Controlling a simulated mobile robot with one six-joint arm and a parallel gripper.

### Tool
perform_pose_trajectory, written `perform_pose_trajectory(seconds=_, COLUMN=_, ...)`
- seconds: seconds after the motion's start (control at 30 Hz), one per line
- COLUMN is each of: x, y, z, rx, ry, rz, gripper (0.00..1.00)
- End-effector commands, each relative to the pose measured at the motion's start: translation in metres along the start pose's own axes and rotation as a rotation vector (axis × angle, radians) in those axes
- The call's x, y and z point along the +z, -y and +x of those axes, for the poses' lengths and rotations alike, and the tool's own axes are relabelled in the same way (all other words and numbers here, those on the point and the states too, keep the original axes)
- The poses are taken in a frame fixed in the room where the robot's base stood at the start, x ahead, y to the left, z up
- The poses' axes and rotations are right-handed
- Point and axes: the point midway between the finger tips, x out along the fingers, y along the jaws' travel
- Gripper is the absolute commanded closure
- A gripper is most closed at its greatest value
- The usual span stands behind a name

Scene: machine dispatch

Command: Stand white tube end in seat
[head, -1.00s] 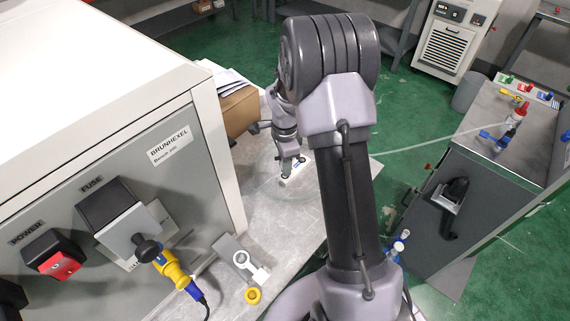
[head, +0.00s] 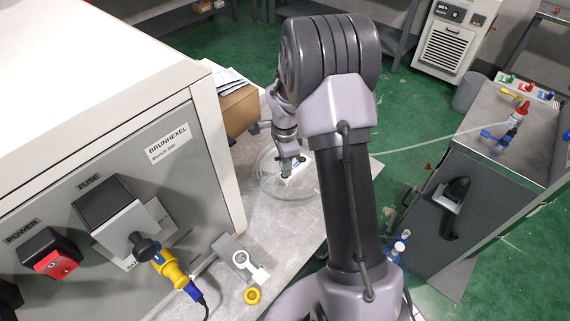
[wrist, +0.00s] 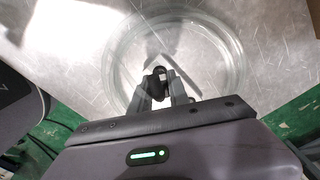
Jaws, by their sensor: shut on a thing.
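My gripper (head: 287,172) is low over the bench, inside a clear ring-shaped outline. In the wrist view my gripper (wrist: 163,88) has its fingers close around a small dark round piece (wrist: 159,72), perhaps part of the tube end. A white piece (head: 297,171) with a blue mark shows beside the fingertips in the head view; I cannot tell whether it is the held tube end or a label. A grey holder with a white ring (head: 240,260), possibly the seat, stands nearer on the bench, clear of my gripper.
The clear ring (wrist: 236,62) lies on the grey bench (head: 290,225). The cream machine (head: 170,170) walls the left, with a yellow plug (head: 175,270). A clear hose (head: 440,141) runs from the right cart behind my arm.

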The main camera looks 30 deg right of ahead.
Motion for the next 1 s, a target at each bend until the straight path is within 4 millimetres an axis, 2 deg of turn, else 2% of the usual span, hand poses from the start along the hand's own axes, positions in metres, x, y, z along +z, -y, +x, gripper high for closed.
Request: perform_pose_trajectory(seconds=1.0, x=0.0, y=0.0, z=0.02, rx=0.0, ry=0.0, rz=0.0, gripper=1.0)
